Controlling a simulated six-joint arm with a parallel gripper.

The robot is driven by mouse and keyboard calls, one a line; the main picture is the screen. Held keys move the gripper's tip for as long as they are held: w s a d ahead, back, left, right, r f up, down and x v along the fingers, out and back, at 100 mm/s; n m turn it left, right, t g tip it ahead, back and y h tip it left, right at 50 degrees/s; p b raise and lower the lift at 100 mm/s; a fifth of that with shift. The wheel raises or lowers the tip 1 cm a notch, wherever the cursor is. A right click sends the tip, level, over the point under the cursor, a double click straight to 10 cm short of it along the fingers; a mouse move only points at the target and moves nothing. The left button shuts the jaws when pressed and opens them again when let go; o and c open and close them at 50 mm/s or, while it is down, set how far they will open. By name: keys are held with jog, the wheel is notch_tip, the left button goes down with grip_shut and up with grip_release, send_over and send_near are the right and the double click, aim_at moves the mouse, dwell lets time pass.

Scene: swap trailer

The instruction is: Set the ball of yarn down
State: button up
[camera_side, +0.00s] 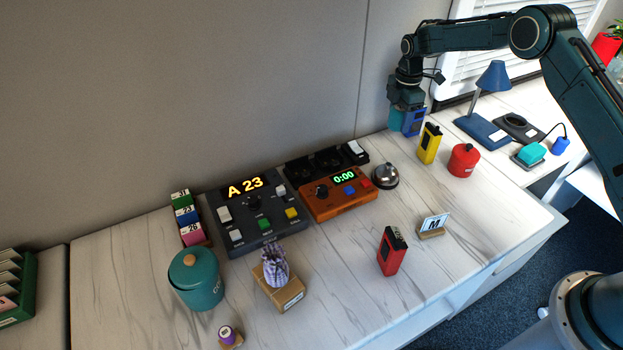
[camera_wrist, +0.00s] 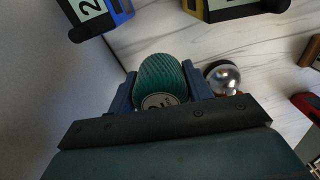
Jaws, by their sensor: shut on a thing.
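A teal ball of yarn (camera_wrist: 162,75) with a white label sits between the two blue fingers of my gripper (camera_wrist: 160,88) in the wrist view. My gripper is shut on it. In the side view, my gripper (camera_side: 403,100) is at the back of the counter, near the wall, with the teal yarn (camera_side: 396,118) below it. It is beside a blue box-shaped device (camera_side: 414,122). The fingers are partly hidden there, and I cannot tell whether the yarn touches the counter.
A yellow device (camera_side: 429,144), a red canister (camera_side: 463,160) and a silver bell (camera_side: 385,175) stand near my gripper. An orange timer box (camera_side: 338,200) and a grey console (camera_side: 256,215) lie to the left. The counter's front middle has free room around a red device (camera_side: 392,252).

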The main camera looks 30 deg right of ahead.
aim_at(390, 145)
jog(key=shift+w, duration=0.4)
jog(key=shift+w+f, duration=0.1)
jog(key=shift+f, duration=1.5)
jog(key=shift+f, duration=0.1)
notch_tip(390, 145, down, 2)
jog(key=shift+f, duration=0.25)
jog(key=shift+w+f, duration=0.2)
jog(key=shift+f, duration=0.35)
jog(key=shift+f, duration=0.15)
jog(key=o, duration=1)
jog(key=shift+c, duration=0.2)
